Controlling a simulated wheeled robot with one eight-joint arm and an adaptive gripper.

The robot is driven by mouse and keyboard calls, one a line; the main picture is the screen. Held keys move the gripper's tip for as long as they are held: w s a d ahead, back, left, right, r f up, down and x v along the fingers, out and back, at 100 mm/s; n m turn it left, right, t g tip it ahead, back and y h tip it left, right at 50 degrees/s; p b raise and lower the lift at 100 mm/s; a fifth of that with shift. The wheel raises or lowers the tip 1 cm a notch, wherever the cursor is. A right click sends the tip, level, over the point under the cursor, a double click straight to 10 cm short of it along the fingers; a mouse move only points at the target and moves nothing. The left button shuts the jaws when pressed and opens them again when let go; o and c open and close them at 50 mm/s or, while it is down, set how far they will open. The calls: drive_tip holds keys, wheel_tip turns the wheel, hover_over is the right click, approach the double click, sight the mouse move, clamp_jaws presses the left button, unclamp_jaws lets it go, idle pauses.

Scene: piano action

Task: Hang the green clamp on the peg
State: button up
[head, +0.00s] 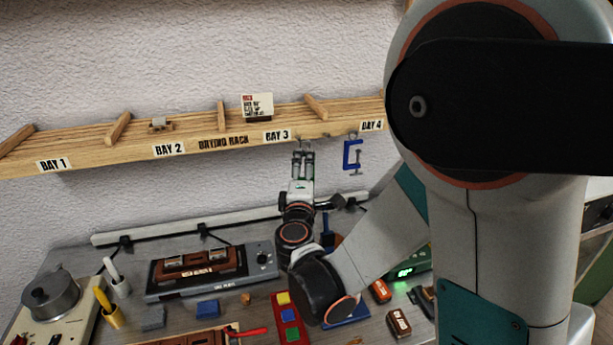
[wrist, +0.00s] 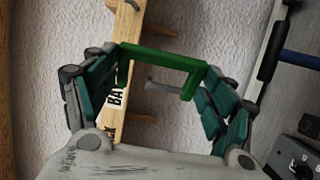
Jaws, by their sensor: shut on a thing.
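The green clamp (wrist: 160,55) is a C-shaped frame held between the two fingertips of my gripper (wrist: 160,70), seen in the wrist view. Its open side faces back toward the palm, with a grey screw-like rod (wrist: 165,88) between its arms. In the head view my gripper (head: 303,153) is raised just below the shelf front, under the BAY 3 label; the clamp is hard to make out there. Brown pegs stick out beside the shelf edge in the wrist view, one above (wrist: 160,31) and one below (wrist: 142,118) the clamp. Contact between clamp and peg cannot be told.
A blue clamp (head: 352,155) hangs under the drying rack shelf (head: 205,138), right of my gripper. The workbench (head: 80,262) below holds a pot, a brown-topped device, colored blocks and small boxes. The wall left of my gripper, below the shelf, is clear.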

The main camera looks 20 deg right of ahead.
drive_tip(key=w+f, duration=0.1)
drive_tip(key=w, duration=0.5)
drive_tip(key=shift+w+f+b, duration=0.35)
drive_tip(key=shift+b, duration=0.05)
idle(0.4)
idle(0.7)
drive_tip(key=o, duration=1.7)
drive_tip(key=shift+a, duration=0.1)
